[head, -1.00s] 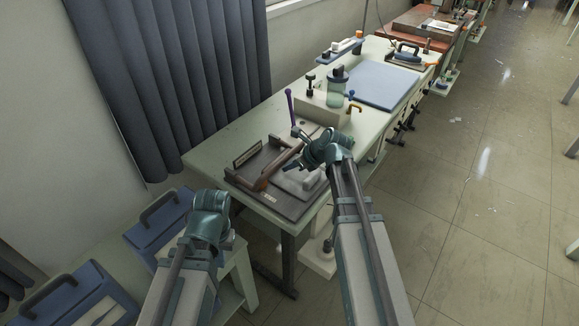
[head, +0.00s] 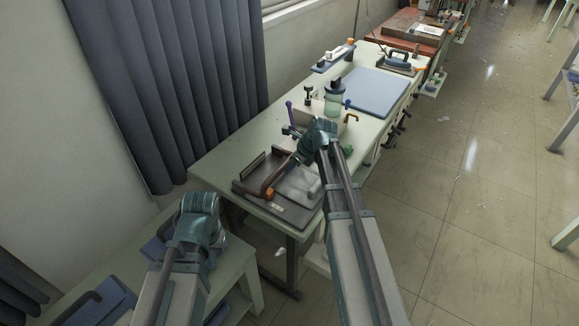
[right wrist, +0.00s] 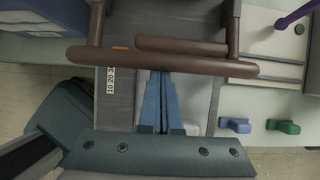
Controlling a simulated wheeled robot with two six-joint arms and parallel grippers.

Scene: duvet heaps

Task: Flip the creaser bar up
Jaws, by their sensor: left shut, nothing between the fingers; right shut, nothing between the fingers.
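The creaser board (head: 290,212) is a dark flat plate on the near end of the pale table. Its brown creaser bar (head: 285,177) has an orange mark near its near end. In the right wrist view, the brown bar (right wrist: 185,63) runs crosswise, with a shorter brown bar just behind it. My right gripper (right wrist: 160,76) is shut, its blue fingers over the board and reaching the bar; whether they touch it or pass under it I cannot tell. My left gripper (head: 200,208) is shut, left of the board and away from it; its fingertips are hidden.
The pale table (head: 225,165) also holds a jar (head: 334,98), a blue mat (head: 377,92) and a purple-handled lever (head: 289,112). A low bench with blue pieces stands at lower left. A dark curtain (head: 170,80) hangs behind. The tiled floor at right is open.

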